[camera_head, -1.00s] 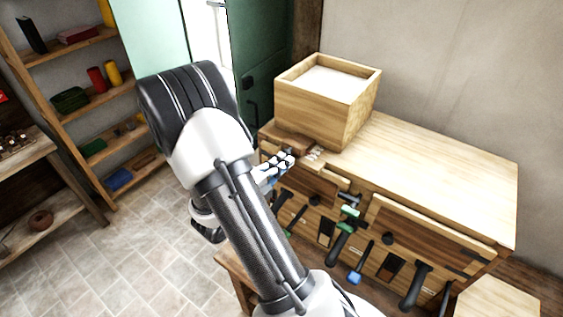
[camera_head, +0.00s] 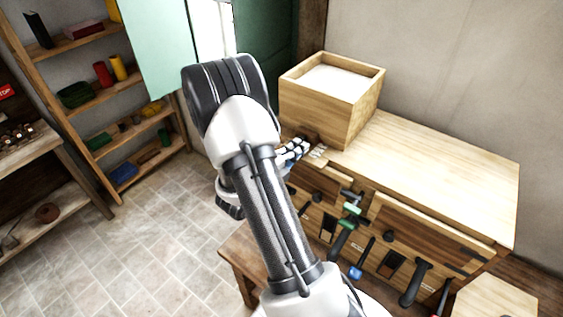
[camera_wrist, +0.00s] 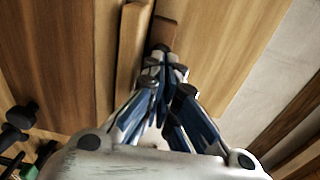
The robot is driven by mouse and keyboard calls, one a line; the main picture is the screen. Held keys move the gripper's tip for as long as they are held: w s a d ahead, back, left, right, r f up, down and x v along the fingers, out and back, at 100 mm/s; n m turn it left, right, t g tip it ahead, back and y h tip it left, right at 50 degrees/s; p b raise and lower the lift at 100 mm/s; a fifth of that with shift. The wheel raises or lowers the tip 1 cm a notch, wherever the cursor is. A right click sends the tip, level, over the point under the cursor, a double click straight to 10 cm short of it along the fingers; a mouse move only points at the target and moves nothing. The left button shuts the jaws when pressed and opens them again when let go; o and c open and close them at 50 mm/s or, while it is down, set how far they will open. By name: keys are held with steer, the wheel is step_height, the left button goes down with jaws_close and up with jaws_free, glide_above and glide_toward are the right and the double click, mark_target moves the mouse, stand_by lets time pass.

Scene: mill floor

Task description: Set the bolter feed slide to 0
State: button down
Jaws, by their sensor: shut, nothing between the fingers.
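A wooden bin (camera_head: 315,112) with pale contents stands at the back left of a light wooden bench (camera_head: 440,170). A small brown wooden piece (camera_wrist: 164,30) lies just ahead of my fingertips in the wrist view, beside a lighter wooden rail (camera_wrist: 130,55); it may be the feed slide, but I see no label and cannot read its setting. My gripper (camera_wrist: 163,62) is shut and empty, its blue-and-silver fingers drawn together. In the head view my gripper (camera_head: 292,150) is at the foot of the bin, over the bench's left front edge; whether it touches the wooden piece is unclear.
Several handles, including a green one (camera_head: 342,235) and a black one (camera_head: 415,283), stick out from the bench front. Dark knobs (camera_wrist: 20,118) show at the wrist view's left. Shelves (camera_head: 95,88) stand at the far left. The tiled floor (camera_head: 150,240) between is clear.

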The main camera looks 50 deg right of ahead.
steer(key=shift+w+a, duration=0.1)
steer(key=shift+a, duration=0.15)
steer(key=a, duration=1.3)
steer(key=shift+s+a+r, duration=0.25)
steer(key=shift+s+r, duration=0.05)
steer(key=shift+s, duration=0.1)
